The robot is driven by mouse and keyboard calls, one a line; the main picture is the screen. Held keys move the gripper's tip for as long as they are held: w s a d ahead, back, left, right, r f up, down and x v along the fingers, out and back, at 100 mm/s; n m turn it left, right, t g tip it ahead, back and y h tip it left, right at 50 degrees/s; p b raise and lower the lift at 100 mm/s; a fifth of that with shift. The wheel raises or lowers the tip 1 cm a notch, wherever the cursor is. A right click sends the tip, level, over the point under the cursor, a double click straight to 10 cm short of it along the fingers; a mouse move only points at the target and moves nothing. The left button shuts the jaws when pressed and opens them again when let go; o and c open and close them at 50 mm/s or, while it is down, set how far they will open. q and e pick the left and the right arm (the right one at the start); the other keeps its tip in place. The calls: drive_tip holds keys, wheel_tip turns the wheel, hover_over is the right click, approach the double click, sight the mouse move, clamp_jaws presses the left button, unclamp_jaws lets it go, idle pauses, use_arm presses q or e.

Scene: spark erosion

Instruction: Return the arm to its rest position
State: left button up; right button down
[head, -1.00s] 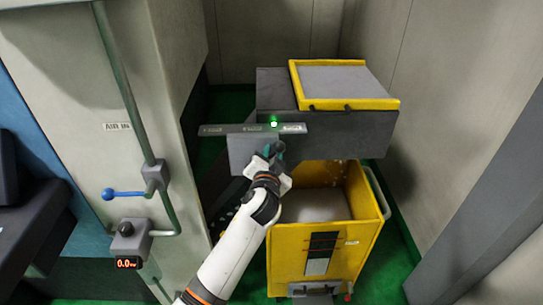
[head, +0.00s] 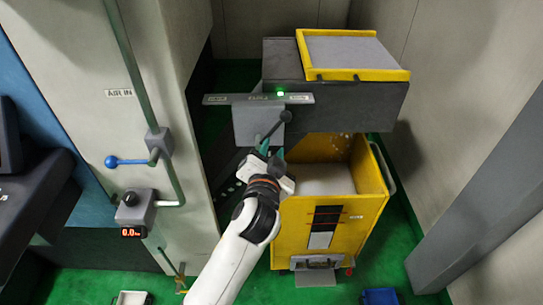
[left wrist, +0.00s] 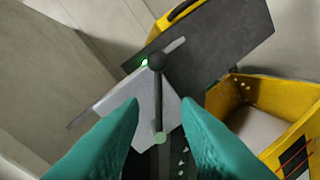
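My left arm (head: 240,245) reaches up from the bottom of the head view. Its left gripper (head: 271,152) has teal fingers, which stand apart with nothing between the tips in the left wrist view (left wrist: 160,105). A lever with a dark ball knob (head: 286,115) is just beyond the fingertips, on the front of a grey box. In the left wrist view the knob (left wrist: 157,62) and its rod show ahead of the open fingers, apart from them. The right gripper is in neither view.
A grey hopper box (head: 380,105) with a yellow-rimmed lid (head: 405,75) overhangs a yellow bin (head: 370,205) of grey material. A green light (head: 280,94) is lit. A pale cabinet (head: 100,60) with a pipe and blue-knobbed valve (head: 112,161) stands left.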

use_arm(q)
drive_tip(key=shift+s+a, duration=0.1)
drive_tip(key=shift+s, duration=0.35)
wheel_tip(320, 180, down, 21)
drive_tip(key=a+g, duration=0.3)
drive_tip(key=g, duration=0.1)
drive_tip(key=s+a+f+n+g, duration=0.1)
drive_tip(key=s+a+f+g, duration=0.1)
drive_tip(key=s+f, duration=0.35)
drive_tip(key=s+a+f+g+y, duration=0.1)
drive_tip(key=s+a+f, duration=0.1)
drive_tip(key=f, duration=0.7)
drive_tip(key=s+a+f+n+g, duration=0.1)
drive_tip(key=s+a+f+g, duration=0.2)
drive_tip(key=f, duration=0.4)
drive_tip(key=s+a+f+n+g, duration=0.1)
drive_tip(key=s+a+f, duration=0.4)
drive_tip(key=s, duration=0.7)
drive_tip(key=s+a+f+n+g+y, duration=0.1)
drive_tip(key=s+a+f, duration=0.3)
drive_tip(key=s+f, duration=0.4)
drive_tip(key=s+a+f+n+g+b, duration=0.1)
drive_tip(key=s+a+f, duration=0.4)
drive_tip(key=s, duration=1.1)
drive_tip(key=shift+a+f+n+g+y, duration=0.3)
drive_tip(key=shift+f+n+g, duration=0.5)
drive_tip(key=shift+g, duration=0.4)
